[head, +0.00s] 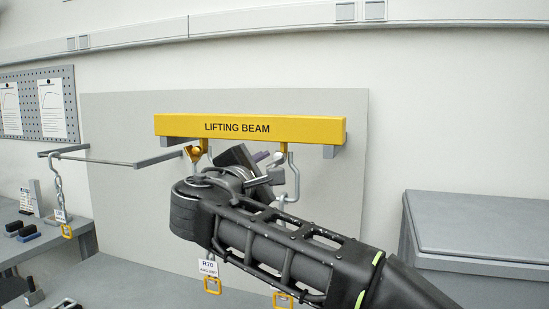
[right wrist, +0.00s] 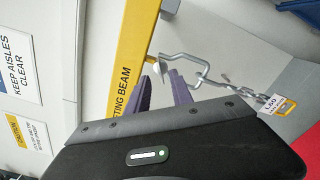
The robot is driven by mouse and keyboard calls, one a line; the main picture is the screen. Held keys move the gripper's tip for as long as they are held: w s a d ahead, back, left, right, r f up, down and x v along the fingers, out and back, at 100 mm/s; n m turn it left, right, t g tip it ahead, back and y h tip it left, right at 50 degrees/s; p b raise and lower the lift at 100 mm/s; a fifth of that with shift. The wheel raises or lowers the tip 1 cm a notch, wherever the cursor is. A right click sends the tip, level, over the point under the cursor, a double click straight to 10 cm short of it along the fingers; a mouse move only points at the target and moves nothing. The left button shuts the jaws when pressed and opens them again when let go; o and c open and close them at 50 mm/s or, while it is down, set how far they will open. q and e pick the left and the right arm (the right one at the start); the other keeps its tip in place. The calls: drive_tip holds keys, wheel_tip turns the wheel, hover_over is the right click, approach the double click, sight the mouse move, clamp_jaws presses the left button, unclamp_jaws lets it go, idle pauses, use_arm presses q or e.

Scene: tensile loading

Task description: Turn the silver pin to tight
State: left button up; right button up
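The yellow lifting beam (head: 240,128) hangs in front of a grey panel, and it also shows in the right wrist view (right wrist: 133,45). At its right end a silver shackle (head: 294,180) hangs from a yellow lug. In the right wrist view the shackle (right wrist: 190,68) holds a chain (right wrist: 238,93) with an L60 tag. The silver pin (right wrist: 159,69) shows by the shackle, near my right fingertips. My right gripper (right wrist: 162,84) has purple fingers apart, one on each side just below the pin; contact cannot be told. My right arm hides part of the shackle and chain in the head view. My left gripper is out of view.
An R70 tag (head: 208,267) hangs below my right arm. A chain (head: 57,190) hangs from a bar at left. A grey cabinet (head: 475,245) stands at right. A pegboard (head: 65,92) is on the wall.

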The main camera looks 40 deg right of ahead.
sight(275, 161)
drive_tip(key=x, duration=0.5)
drive_tip(key=shift+w+d+p, duration=0.1)
drive_tip(key=shift+d+p, duration=0.05)
drive_tip(key=shift+p, duration=0.25)
clamp_jaws()
